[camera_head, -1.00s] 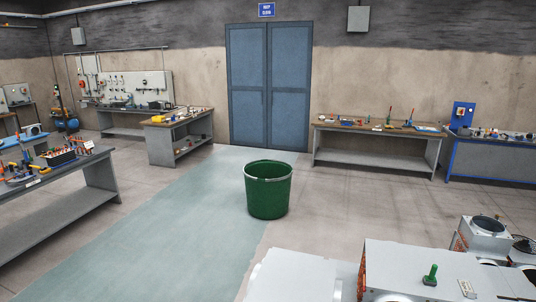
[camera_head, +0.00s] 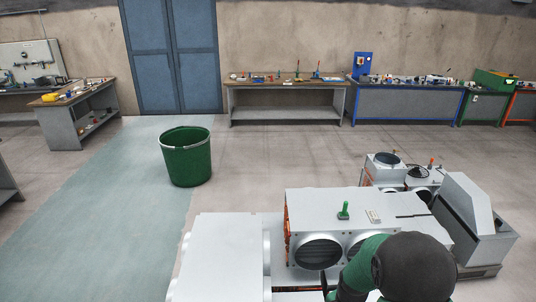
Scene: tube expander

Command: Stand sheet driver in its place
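A small green upright tool (camera_head: 344,210) stands on top of a grey metal unit (camera_head: 308,206) with round openings in its front. I cannot tell for sure whether this is the sheet driver. My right arm, green with a dark rounded joint, reaches in at the bottom right in front of the unit. A dark slim part at its left end, by the frame's bottom, may be my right gripper (camera_head: 323,284); its fingers are mostly hidden. My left gripper is not in view.
A light grey flat-topped box (camera_head: 222,252) stands left of the unit. More grey machines (camera_head: 478,228) stand to the right and behind. A green bin (camera_head: 186,160) stands on the floor. Workbenches with tools (camera_head: 286,83) line the back wall. The floor between is open.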

